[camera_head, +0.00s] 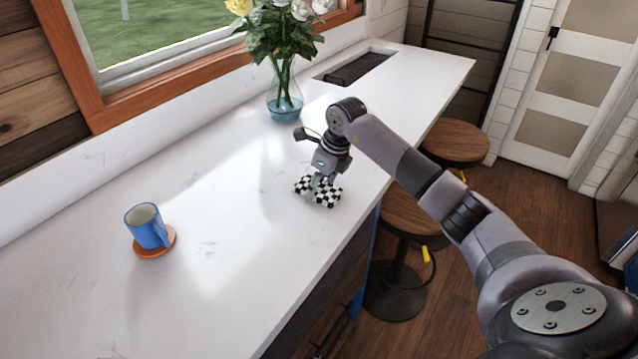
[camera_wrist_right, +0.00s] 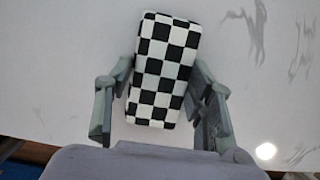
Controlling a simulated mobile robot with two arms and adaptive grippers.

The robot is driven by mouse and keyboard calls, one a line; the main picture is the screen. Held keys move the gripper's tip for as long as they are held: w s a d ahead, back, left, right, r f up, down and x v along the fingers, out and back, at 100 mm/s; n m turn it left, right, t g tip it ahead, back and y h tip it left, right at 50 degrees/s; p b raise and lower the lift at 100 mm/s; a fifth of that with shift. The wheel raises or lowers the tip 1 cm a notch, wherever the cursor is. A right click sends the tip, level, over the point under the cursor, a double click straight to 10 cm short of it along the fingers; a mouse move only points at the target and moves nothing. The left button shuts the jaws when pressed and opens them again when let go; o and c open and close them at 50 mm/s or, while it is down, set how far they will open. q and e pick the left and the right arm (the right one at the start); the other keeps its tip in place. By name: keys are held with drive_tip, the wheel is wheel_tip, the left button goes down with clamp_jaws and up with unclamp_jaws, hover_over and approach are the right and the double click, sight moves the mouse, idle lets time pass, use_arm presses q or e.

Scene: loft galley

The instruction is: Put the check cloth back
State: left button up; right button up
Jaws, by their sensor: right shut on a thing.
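The check cloth (camera_head: 325,196) is a folded black and white checkered block at the counter's right part, near its front edge. It also shows in the right wrist view (camera_wrist_right: 162,70), between the two fingers and slightly tilted. My right gripper (camera_head: 323,182) points down over the cloth and is shut on it; in the wrist view its fingers (camera_wrist_right: 160,110) stand at either side of the cloth. The cloth is at or just above the counter; I cannot tell whether it touches. My left gripper is not in view.
The white counter (camera_head: 230,220) is mostly clear. A blue mug (camera_head: 150,228) stands on an orange coaster (camera_head: 160,247) at the left. A glass vase (camera_head: 284,103) with flowers stands behind the gripper, near a recessed dark basin (camera_head: 356,69). Stools (camera_head: 455,142) stand along the front.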

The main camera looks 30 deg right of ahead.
drive_tip(key=o, duration=1.2)
drive_tip(key=shift+r+p, duration=0.2)
drive_tip(key=shift+p, duration=0.1)
drive_tip(key=shift+d+r+b, duration=0.1)
drive_tip(key=shift+r+b, duration=0.2)
drive_tip(key=b+v, duration=0.2)
drive_tip(key=v, duration=0.9)
drive_tip(key=shift+b, duration=0.35)
drive_tip(key=shift+s+r, duration=0.1)
drive_tip(key=shift+s, duration=0.05)
